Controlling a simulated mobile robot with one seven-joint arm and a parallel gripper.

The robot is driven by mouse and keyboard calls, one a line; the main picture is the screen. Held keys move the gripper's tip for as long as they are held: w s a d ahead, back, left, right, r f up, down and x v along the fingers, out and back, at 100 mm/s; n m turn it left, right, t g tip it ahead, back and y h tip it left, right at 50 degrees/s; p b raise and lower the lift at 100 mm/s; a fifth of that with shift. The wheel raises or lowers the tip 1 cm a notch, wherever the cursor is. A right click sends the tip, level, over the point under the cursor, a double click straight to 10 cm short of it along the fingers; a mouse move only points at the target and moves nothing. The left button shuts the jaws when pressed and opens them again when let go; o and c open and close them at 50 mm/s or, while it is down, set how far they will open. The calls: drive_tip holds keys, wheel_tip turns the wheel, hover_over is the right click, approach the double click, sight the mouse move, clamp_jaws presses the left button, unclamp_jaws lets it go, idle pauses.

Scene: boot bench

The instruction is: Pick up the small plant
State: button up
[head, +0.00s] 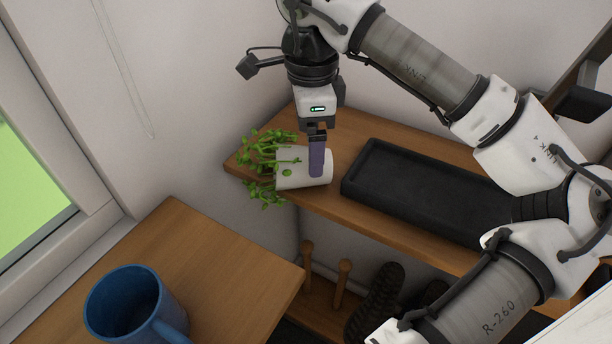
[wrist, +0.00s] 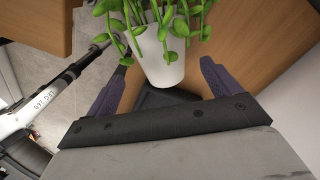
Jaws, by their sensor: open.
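The small plant has a white pot (head: 293,168) and trailing green leaves (head: 262,160). In the head view the pot lies tipped on its side at the left end of the wooden bench, leaves pointing left. My gripper (head: 317,165) points down at the pot, with one purple finger showing in front of it near its base. In the wrist view the white pot (wrist: 160,62) shows between the two spread fingers of my gripper (wrist: 165,85), with a visible gap on the right side. Whether a finger touches the pot I cannot tell.
A black tray (head: 420,190) lies on the wooden bench (head: 360,135) right of the pot. A blue mug (head: 125,305) stands on a wooden table (head: 220,262) at lower left. Boots (head: 375,300) and wooden pegs (head: 342,282) are below the bench. A wall is close behind.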

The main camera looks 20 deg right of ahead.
sight(307, 166)
drive_tip(key=f+b, duration=0.1)
drive_tip(key=f, duration=0.1)
drive_tip(key=f+b, duration=0.1)
drive_tip(key=f, duration=0.1)
drive_tip(key=f+b, duration=0.1)
drive_tip(key=f, duration=0.1)
drive_tip(key=shift+w+a+f, duration=0.2)
drive_tip(key=shift+a+f, duration=0.05)
drive_tip(key=shift+f, duration=0.05)
drive_tip(key=shift+r, duration=0.1)
drive_tip(key=c, duration=1.5)
wheel_tip(307, 166, up, 20)
drive_tip(key=p, duration=1.3)
